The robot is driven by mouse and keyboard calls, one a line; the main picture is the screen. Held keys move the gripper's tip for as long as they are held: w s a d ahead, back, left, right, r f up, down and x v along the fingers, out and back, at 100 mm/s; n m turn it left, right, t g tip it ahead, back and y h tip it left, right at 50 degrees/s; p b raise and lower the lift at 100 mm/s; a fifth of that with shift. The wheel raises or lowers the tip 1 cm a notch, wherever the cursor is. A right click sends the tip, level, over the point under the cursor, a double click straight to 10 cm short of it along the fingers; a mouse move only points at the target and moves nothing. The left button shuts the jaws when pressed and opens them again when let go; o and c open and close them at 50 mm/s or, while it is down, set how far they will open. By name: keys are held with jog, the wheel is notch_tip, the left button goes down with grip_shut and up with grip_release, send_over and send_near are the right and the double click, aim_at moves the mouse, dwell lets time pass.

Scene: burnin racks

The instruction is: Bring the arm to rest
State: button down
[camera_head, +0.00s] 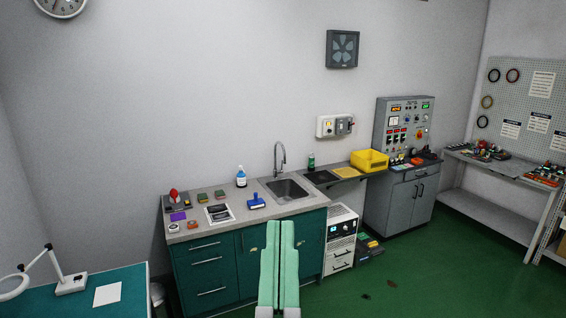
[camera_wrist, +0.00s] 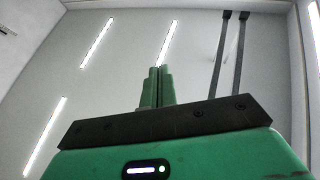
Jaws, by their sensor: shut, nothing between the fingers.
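My gripper (camera_head: 280,232) shows in the head view at the bottom centre, in front of the green cabinets. Its two green fingers stand upright side by side, shut with nothing between them. In the wrist view my gripper (camera_wrist: 157,72) points up toward the ceiling, its fingers together. Nothing touches the fingers in either view.
The counter (camera_head: 204,236) with a sink (camera_head: 286,189) runs along the back wall. A yellow bin (camera_head: 369,160) and a grey control cabinet (camera_head: 403,125) stand right of it. A teal table (camera_head: 80,290) is at lower left. Green floor (camera_head: 430,270) is mostly open at right.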

jog(key=shift+t+y, duration=0.4)
jog(key=shift+t, duration=0.2)
jog(key=s+r, duration=0.1)
jog(key=s, duration=0.1)
jog(key=s+r, duration=0.1)
jog(key=s, duration=0.1)
jog(key=shift+r, duration=0.2)
